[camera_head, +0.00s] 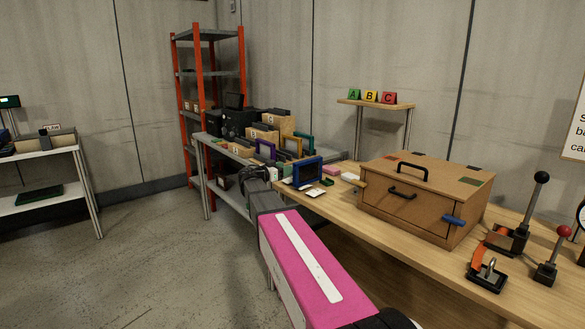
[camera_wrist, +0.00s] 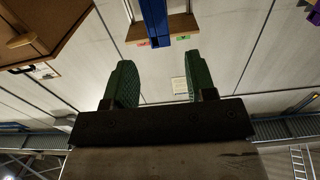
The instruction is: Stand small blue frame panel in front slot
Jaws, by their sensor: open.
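A small blue frame panel (camera_head: 296,174) stands upright near the left end of the wooden table in the head view. Purple, yellow and teal frames stand behind it; which slot is the front one cannot be made out. My gripper (camera_head: 258,178) is at the left of the blue panel, apart from it as far as I can tell. In the wrist view my gripper (camera_wrist: 162,80) has its two green fingers wide apart with nothing between them. A blue upright bar (camera_wrist: 153,20), likely the panel's edge, shows beyond the fingertips.
A wooden box (camera_head: 408,205) with black handles stands right of the panel. Levers (camera_head: 512,230) stand at the table's right. A small shelf (camera_head: 375,103) holds the A, B and C blocks. Small flat items lie by the panel. An orange rack (camera_head: 200,80) stands behind.

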